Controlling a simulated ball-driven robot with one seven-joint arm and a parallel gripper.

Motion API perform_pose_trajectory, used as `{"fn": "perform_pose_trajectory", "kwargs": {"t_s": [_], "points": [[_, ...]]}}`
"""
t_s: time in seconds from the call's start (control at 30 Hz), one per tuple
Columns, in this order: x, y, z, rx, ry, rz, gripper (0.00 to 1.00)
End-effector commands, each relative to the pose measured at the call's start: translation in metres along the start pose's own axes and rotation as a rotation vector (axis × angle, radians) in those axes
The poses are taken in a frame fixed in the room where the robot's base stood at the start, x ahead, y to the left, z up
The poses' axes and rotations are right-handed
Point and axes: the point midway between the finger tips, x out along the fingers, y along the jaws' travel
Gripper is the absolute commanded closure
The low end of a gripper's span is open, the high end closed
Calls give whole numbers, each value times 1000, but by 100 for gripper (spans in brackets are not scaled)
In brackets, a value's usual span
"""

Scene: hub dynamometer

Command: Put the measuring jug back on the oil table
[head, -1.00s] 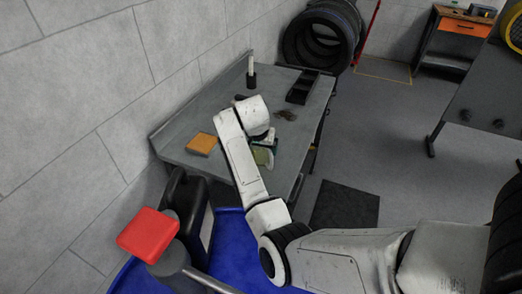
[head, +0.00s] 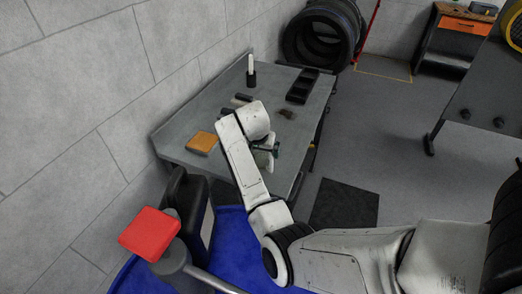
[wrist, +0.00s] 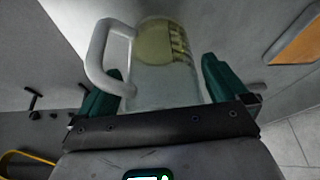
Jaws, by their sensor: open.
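The measuring jug (wrist: 165,60) is clear with a white handle and a yellowish band with markings. In the wrist view it stands between the two green fingers of my gripper (wrist: 160,88), its handle towards the left finger. The fingers are apart, and I cannot tell whether they touch it. In the head view my arm mostly hides the jug; a pale part (head: 262,159) shows beside my gripper (head: 268,150), over the near right part of the grey oil table (head: 210,112). Whether its base rests on the table is hidden.
On the table are an orange-yellow block (head: 202,142), a white stick in a black holder (head: 251,72), a black tray (head: 302,86) and small dark pieces (head: 287,114).

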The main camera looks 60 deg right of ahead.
Motion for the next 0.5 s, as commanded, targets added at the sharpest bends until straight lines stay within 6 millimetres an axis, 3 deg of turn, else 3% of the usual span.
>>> {"fn": "perform_pose_trajectory", "kwargs": {"t_s": [0.17, 0.5], "points": [[-22, -1, -1, 0, 4, -3, 0], [-90, -1, -1, 1, 4, -3, 0]]}}
